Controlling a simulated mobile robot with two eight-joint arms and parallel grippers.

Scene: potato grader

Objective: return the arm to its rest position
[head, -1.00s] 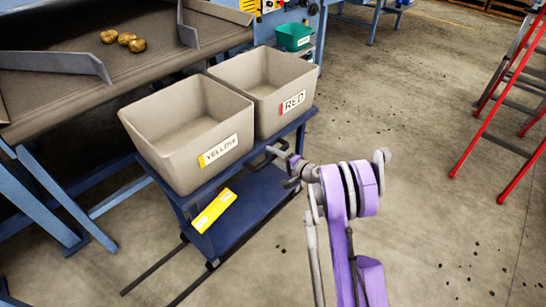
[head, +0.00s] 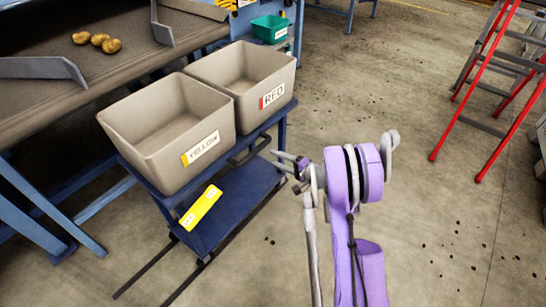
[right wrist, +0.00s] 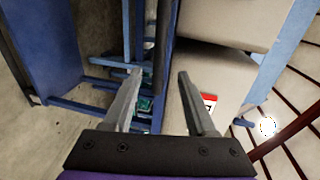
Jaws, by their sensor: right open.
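My right arm, purple and grey, reaches up from the lower right of the head view. Its gripper (head: 287,162) is beside the blue cart, to the right of the bins, and small in this view. In the right wrist view the two grey fingers (right wrist: 160,100) stand wide apart with nothing between them. My left gripper is not in view.
A blue cart (head: 250,190) carries a YELLOW bin (head: 150,165) and a RED bin (head: 265,110), both empty as far as I see. Potatoes (head: 97,41) lie on the conveyor (head: 30,105).

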